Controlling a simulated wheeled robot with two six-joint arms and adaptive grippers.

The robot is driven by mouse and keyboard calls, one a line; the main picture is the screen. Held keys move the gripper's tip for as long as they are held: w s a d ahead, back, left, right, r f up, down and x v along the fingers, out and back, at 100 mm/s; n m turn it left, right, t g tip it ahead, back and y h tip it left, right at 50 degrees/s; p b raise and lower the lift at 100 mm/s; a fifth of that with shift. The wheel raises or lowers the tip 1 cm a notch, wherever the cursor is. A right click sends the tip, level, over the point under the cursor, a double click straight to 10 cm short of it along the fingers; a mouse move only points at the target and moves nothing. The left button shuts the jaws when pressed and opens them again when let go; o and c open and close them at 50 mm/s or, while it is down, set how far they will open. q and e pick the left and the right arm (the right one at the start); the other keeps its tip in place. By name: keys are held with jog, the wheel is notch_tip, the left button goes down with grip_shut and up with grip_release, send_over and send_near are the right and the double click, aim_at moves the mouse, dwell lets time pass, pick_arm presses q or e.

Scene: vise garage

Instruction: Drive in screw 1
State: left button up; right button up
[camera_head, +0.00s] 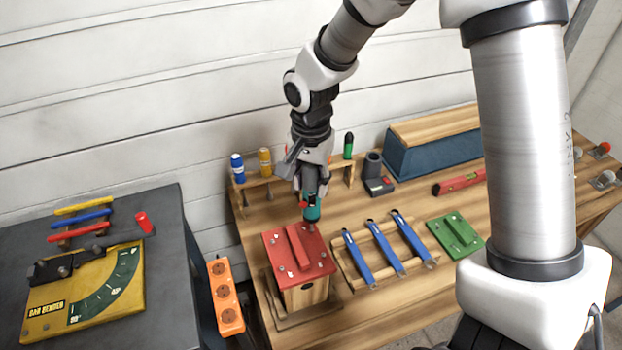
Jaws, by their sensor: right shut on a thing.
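My right gripper (310,183) is above the workbench and shut on a teal and dark power screwdriver (312,209), held roughly upright. Below it is a wooden box with a red lid (284,268), which has a raised red bar across it and small grey screws near its edges. The screwdriver's lower end is over the far right part of the lid. I cannot tell whether it touches a screw, and the screw under it is hidden. I cannot tell which screw is screw 1. My left gripper is not in view.
A rack of blue-handled tools (385,249) and a green plate (456,234) lie right of the box. A holder shelf (262,183) with blue, yellow and green-handled items stands behind. A blue toolbox (432,155) is farther back. An orange socket strip (225,297) is at the left.

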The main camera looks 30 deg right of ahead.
aim_at(311, 166)
dwell(0.5)
jog(key=shift+f+p, duration=0.2)
jog(key=shift+p, duration=0.1)
dwell(1.0)
dwell(0.4)
jog(key=shift+f, duration=0.1)
dwell(0.7)
jog(key=shift+p, duration=0.3)
notch_tip(311, 166, up, 2)
jog(key=shift+w+r+p, duration=0.1)
jog(key=shift+r+p, duration=0.15)
jog(key=shift+p, duration=0.85)
notch_tip(311, 166, up, 2)
jog(key=shift+r, duration=1.25)
